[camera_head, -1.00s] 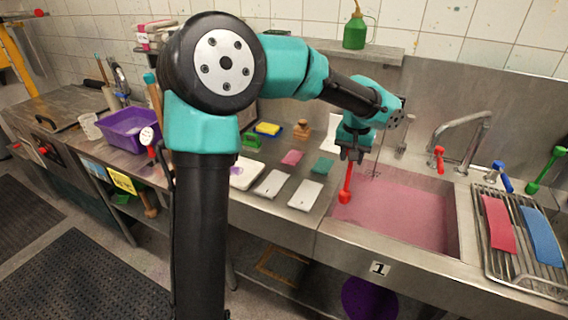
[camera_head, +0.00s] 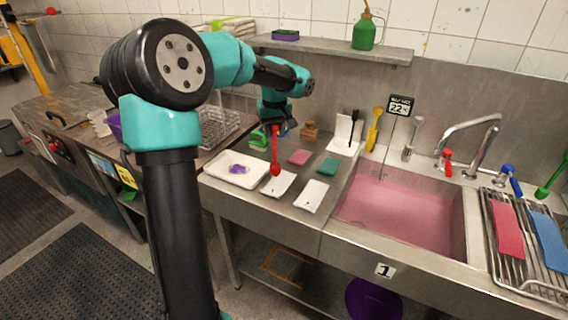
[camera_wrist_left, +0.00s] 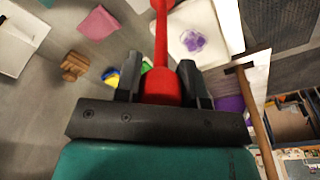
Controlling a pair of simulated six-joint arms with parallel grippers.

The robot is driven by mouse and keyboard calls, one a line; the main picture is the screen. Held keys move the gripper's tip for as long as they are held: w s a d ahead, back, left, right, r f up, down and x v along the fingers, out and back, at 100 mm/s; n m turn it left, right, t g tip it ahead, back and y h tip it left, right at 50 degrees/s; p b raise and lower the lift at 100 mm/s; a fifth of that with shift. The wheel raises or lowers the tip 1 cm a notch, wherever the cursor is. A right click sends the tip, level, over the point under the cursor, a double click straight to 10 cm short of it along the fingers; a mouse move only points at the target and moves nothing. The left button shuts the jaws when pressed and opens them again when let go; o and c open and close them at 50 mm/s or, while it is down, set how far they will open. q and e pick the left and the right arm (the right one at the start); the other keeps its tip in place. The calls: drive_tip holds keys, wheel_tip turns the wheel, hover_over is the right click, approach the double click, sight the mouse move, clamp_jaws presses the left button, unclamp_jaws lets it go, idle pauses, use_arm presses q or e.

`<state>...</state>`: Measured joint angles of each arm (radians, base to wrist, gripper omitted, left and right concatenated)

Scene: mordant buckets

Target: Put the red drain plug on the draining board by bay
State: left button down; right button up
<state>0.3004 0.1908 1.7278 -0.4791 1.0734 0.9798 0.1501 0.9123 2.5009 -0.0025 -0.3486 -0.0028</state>
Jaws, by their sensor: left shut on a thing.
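My left gripper (camera_head: 272,125) is shut on the red drain plug (camera_head: 275,158), which hangs upright below the jaws with its rounded end down. In the left wrist view my left gripper (camera_wrist_left: 158,72) has the red plug (camera_wrist_left: 161,42) between its two fingers, its shaft pointing away from the palm. In the head view the plug appears just above or against a white card; I cannot tell whether it touches. The steel draining board (camera_head: 258,205) lies beneath, left of the sink. A plate (camera_head: 384,270) marked 1 is on the front edge. My right gripper is not in view.
The sink (camera_head: 405,215) holds pink liquid. White cards (camera_head: 312,196), a white tray (camera_head: 222,166) with a purple patch, pink (camera_head: 299,157) and green (camera_head: 327,166) squares and a wooden block (camera_head: 310,131) occupy the board. A wire rack (camera_head: 493,262) stands right of the sink.

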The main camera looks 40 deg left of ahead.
use_arm(q)
drive_tip(key=w+a+f, duration=0.1)
drive_tip(key=w+a, duration=0.9)
drive_tip(key=a, duration=0.1)
drive_tip(key=shift+w+a+f, duration=0.15)
drive_tip(key=shift+a+f, duration=0.05)
drive_tip(key=shift+a, duration=0.1)
drive_tip(key=shift+w+a+f, duration=0.15)
drive_tip(key=shift+f, duration=1.85)
drive_tip(key=c, duration=0.7)
unclamp_jaws()
